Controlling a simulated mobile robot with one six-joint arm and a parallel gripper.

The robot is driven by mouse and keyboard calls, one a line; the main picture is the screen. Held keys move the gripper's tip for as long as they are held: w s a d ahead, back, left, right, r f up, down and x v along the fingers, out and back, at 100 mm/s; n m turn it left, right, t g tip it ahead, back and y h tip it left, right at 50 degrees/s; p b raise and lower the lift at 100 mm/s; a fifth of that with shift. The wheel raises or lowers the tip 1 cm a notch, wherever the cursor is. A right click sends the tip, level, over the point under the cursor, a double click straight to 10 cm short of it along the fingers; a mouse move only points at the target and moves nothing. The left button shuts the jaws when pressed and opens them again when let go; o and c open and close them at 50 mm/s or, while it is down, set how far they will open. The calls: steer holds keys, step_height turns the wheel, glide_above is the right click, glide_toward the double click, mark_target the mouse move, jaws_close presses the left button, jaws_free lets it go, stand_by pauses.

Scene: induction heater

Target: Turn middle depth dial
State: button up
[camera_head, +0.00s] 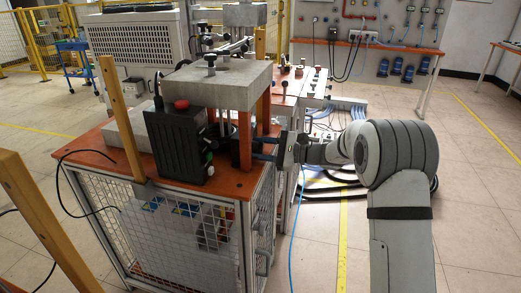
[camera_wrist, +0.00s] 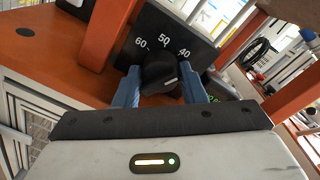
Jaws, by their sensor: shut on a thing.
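A black dial (camera_wrist: 160,72) sits on a dark panel (camera_wrist: 178,36) marked 60, 50 and 40 in the wrist view. A light line on the dial's side shows toward the lower right. My gripper (camera_wrist: 160,78) has its two blue fingers on either side of the dial and is shut on it. In the head view my gripper (camera_head: 264,148) reaches from the right to the table's right end, beside the orange post. The dial itself is hidden or too small to tell there.
The orange table top (camera_head: 118,160) carries a black box (camera_head: 175,142) with a red button and a grey block (camera_head: 218,82) on orange posts. An orange post (camera_wrist: 107,30) stands close by my left finger in the wrist view. Yellow posts (camera_head: 120,115) stand at left; open floor lies at right.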

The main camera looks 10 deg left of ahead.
steer(key=shift+w+r, duration=0.1)
steer(key=shift+r, duration=0.15)
steer(key=o, duration=1)
steer(key=shift+f, duration=0.1)
steer(key=shift+c, duration=0.2)
steer(key=shift+f, duration=0.1)
steer(key=shift+m+p, duration=0.3)
steer(key=shift+p, duration=0.2)
